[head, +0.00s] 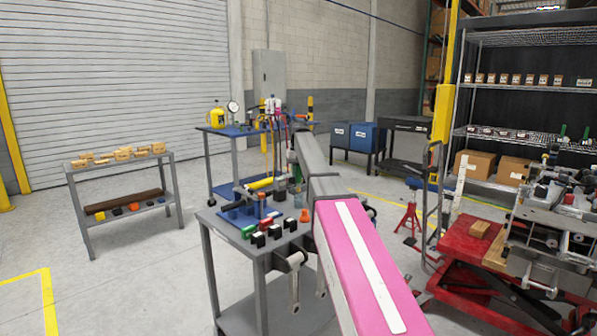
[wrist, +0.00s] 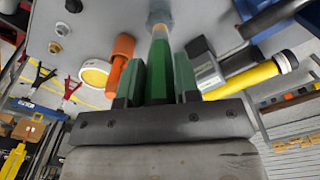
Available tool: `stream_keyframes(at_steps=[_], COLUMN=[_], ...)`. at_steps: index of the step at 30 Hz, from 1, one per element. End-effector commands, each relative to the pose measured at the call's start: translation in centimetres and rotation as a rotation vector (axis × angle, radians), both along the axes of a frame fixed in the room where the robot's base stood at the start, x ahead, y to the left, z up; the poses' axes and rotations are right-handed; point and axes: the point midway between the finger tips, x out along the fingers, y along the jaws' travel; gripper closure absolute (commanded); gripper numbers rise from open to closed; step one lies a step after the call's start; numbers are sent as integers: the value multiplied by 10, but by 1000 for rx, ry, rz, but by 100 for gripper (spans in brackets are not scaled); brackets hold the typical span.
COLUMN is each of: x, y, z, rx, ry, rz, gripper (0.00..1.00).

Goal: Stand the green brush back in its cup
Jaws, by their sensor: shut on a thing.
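The green brush (wrist: 160,75) is between the two green-sided fingers of my gripper (wrist: 158,82), which is shut on it in the wrist view. Its far end runs into a pale blue-grey piece (wrist: 158,16) at the top edge; I cannot tell if that is its tip or a cup. In the head view my gripper (head: 292,156) is small, beyond my pink and grey arm, above the back of the grey table, and the brush is hard to make out. I cannot single out the cup with certainty.
In the wrist view an orange cylinder (wrist: 122,50) and a white ring (wrist: 95,72) lie left of the brush; a yellow cylinder (wrist: 250,80) lies right. The grey table (head: 222,228) holds several coloured blocks. A blue-topped cart (head: 222,130) stands behind.

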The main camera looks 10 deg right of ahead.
Motion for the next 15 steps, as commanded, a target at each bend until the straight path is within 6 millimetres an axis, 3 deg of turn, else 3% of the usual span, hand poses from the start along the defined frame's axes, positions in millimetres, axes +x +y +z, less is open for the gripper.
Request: stream_keyframes(at_steps=[15], x=[0], y=[0], z=[-18], rx=[0], ry=[1], rz=[0], gripper=[100])
